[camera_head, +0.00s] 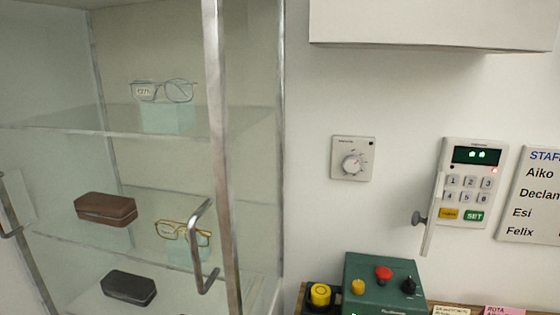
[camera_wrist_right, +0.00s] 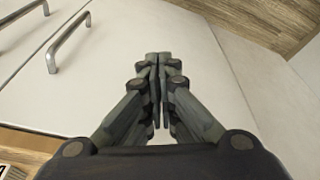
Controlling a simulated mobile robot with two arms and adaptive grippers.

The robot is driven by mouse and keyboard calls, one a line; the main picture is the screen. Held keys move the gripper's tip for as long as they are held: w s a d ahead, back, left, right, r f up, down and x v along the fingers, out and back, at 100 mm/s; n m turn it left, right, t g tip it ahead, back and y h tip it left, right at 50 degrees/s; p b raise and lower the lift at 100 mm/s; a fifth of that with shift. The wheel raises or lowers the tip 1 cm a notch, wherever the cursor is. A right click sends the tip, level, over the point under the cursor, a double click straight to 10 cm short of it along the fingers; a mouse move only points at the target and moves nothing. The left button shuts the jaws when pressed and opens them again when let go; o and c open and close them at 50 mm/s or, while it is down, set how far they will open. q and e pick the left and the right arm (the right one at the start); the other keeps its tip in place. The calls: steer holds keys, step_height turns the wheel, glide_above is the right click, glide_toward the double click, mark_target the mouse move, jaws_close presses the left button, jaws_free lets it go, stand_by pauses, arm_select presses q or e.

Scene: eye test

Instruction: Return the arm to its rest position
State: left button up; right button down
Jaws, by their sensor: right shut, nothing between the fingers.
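My right gripper (camera_wrist_right: 160,95) shows in the right wrist view, in the middle of the picture. Its dark fingers are together, with nothing between them. A white cabinet front (camera_wrist_right: 105,95) lies beyond the fingers. No arm or gripper shows in the head view, and my left gripper is in neither view.
A glass cabinet (camera_head: 214,120) holds glasses (camera_head: 163,91) and cases (camera_head: 106,209). Right of it are a wall dial (camera_head: 352,160), a keypad (camera_head: 472,185) and a green control box (camera_head: 384,285). Metal handles (camera_wrist_right: 68,40) are on the white front. A white box (camera_head: 430,22) overhangs above.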

steer(key=s+f+g, duration=0.1)
steer(key=s+f, duration=0.1)
steer(key=f, duration=0.9)
steer(key=s+f, duration=0.2)
steer(key=f, duration=0.8)
steer(key=s+d+f+g, duration=0.1)
steer(key=s+d+f, duration=0.2)
steer(key=s+f, duration=1.1)
steer(key=shift+s+f, duration=0.35)
steer(key=shift+s, duration=0.6)
steer(key=shift+d, duration=0.1)
